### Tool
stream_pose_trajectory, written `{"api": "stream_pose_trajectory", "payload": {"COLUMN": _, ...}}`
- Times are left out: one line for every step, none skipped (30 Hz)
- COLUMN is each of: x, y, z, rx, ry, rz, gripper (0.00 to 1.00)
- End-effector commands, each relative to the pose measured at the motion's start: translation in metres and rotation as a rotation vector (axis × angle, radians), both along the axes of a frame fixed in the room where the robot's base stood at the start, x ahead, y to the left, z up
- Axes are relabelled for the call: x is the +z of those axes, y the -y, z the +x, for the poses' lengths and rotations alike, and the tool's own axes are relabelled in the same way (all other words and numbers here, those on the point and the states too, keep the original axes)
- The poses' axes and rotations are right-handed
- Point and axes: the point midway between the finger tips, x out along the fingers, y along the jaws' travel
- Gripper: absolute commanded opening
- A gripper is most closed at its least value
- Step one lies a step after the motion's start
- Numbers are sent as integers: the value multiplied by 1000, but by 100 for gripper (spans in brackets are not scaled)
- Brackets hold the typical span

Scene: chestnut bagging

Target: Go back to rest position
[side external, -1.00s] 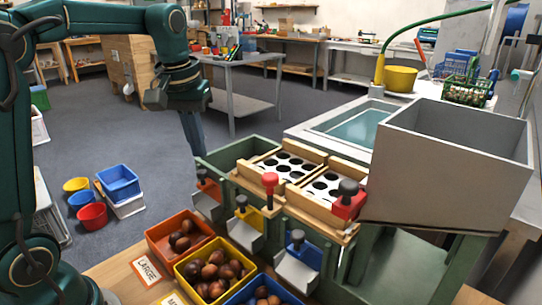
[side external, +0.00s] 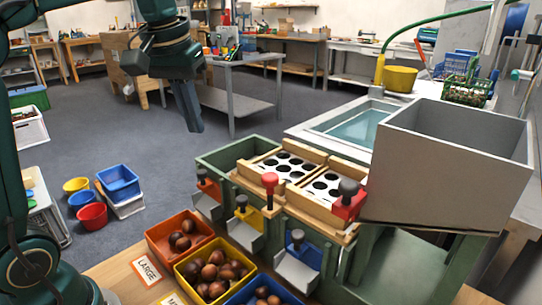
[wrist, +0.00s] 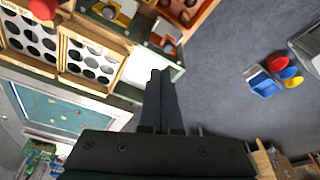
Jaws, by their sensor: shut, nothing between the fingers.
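My gripper (side external: 193,117) hangs fingers-down in the upper left of the side view, well above the floor and clear of the sorting machine. Its two dark fingers are shut together with nothing between them. In the wrist view, my gripper (wrist: 160,75) points away from the camera, with its fingertips seen against the machine's edge and the grey floor. The machine's green frame (side external: 240,150) stands to the right of my gripper in the side view.
Orange (side external: 158,240), yellow (side external: 188,280) and blue (side external: 240,296) bins with chestnuts stand in front of the machine. A large grey hopper (side external: 450,155) is at right. Small coloured tubs (side external: 92,214) lie on the floor. A grey table (side external: 245,62) stands behind my gripper.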

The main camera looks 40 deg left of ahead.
Motion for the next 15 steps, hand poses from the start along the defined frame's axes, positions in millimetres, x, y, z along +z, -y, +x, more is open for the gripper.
{"api": "stream_pose_trajectory", "payload": {"x": 5, "y": 12, "z": -12, "rx": -32, "ry": 21, "rz": 4, "gripper": 0}}
{"api": "stream_pose_trajectory", "payload": {"x": 6, "y": 18, "z": -18, "rx": -53, "ry": 32, "rz": 6, "gripper": 0}}
{"api": "stream_pose_trajectory", "payload": {"x": 5, "y": 26, "z": -28, "rx": -82, "ry": 48, "rz": 10, "gripper": 0}}
{"api": "stream_pose_trajectory", "payload": {"x": 4, "y": 31, "z": -35, "rx": -105, "ry": 61, "rz": 13, "gripper": 0}}
{"api": "stream_pose_trajectory", "payload": {"x": 2, "y": 37, "z": -42, "rx": -128, "ry": 71, "rz": 15, "gripper": 0}}
{"api": "stream_pose_trajectory", "payload": {"x": -1, "y": 44, "z": -51, "rx": -157, "ry": 88, "rz": 19, "gripper": 0}}
{"api": "stream_pose_trajectory", "payload": {"x": -4, "y": 48, "z": -57, "rx": -179, "ry": 98, "rz": 21, "gripper": 0}}
{"api": "stream_pose_trajectory", "payload": {"x": -7, "y": 52, "z": -64, "rx": -202, "ry": 110, "rz": 25, "gripper": 0}}
{"api": "stream_pose_trajectory", "payload": {"x": -13, "y": 57, "z": -72, "rx": -231, "ry": 125, "rz": 28, "gripper": 0}}
{"api": "stream_pose_trajectory", "payload": {"x": -18, "y": 61, "z": -78, "rx": -252, "ry": 135, "rz": 30, "gripper": 0}}
{"api": "stream_pose_trajectory", "payload": {"x": -23, "y": 64, "z": -84, "rx": -274, "ry": 146, "rz": 33, "gripper": 0}}
{"api": "stream_pose_trajectory", "payload": {"x": -30, "y": 68, "z": -91, "rx": -301, "ry": 159, "rz": 36, "gripper": 0}}
{"api": "stream_pose_trajectory", "payload": {"x": -36, "y": 71, "z": -96, "rx": -320, "ry": 169, "rz": 38, "gripper": 0}}
{"api": "stream_pose_trajectory", "payload": {"x": -42, "y": 73, "z": -101, "rx": -338, "ry": 177, "rz": 40, "gripper": 0}}
{"api": "stream_pose_trajectory", "payload": {"x": -50, "y": 76, "z": -107, "rx": -363, "ry": 187, "rz": 43, "gripper": 0}}
